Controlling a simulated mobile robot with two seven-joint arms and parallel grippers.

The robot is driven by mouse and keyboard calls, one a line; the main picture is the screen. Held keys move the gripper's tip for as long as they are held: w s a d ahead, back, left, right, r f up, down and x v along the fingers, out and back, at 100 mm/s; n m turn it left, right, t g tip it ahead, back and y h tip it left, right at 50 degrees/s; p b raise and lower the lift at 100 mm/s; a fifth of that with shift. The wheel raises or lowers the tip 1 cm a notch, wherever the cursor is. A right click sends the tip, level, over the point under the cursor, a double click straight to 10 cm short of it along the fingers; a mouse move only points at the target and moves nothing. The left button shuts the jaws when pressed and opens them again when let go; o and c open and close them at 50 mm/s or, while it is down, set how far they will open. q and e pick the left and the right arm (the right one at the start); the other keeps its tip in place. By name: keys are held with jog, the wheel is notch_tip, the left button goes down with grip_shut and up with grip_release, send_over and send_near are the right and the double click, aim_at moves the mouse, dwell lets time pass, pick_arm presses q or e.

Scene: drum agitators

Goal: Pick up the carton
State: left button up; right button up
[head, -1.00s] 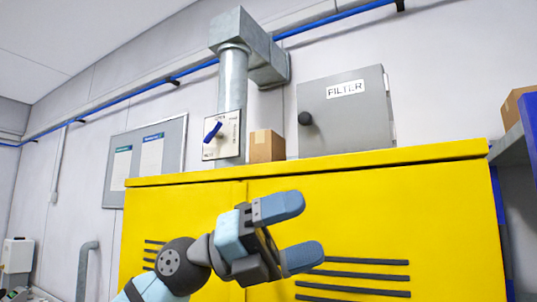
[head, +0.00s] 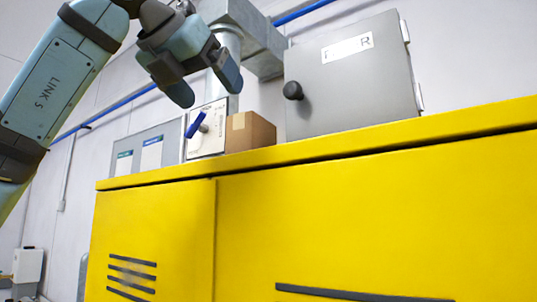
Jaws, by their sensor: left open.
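A small brown cardboard carton (head: 252,132) stands on top of the yellow cabinet (head: 330,160), near its left part. A strip of lighter tape shows on its near face. My left gripper (head: 211,92) is raised above and to the left of the carton in the picture. Its fingers are open and empty and point down to the right, apart from the carton. The carton's base is partly hidden by the cabinet's top edge. My right gripper does not show.
A grey FILTER box (head: 350,85) with a black knob stands right of the carton. A panel with a blue lever (head: 208,130) is close on its left, in front of a metal duct (head: 258,40). Boards (head: 146,152) hang further left.

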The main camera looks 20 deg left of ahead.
aim_at(238, 124)
pick_arm(q)
jog(key=p+x, duration=0.2)
jog(key=x, duration=0.5)
jog(key=shift+s, duration=0.1)
jog(key=shift+w+d+p, duration=0.2)
jog(key=shift+w+p, duration=0.05)
jog(key=shift+p, duration=0.25)
jog(key=p+x, duration=0.1)
jog(key=x, duration=0.3)
jog(key=shift+w+d+r+p, duration=0.1)
jog(key=shift+w+p, duration=0.1)
jog(key=shift+p, duration=0.1)
jog(key=shift+w, duration=0.2)
jog(key=shift+s, duration=0.2)
jog(key=shift+c, duration=0.2)
jog(key=shift+s, duration=0.1)
jog(key=c, duration=1.1)
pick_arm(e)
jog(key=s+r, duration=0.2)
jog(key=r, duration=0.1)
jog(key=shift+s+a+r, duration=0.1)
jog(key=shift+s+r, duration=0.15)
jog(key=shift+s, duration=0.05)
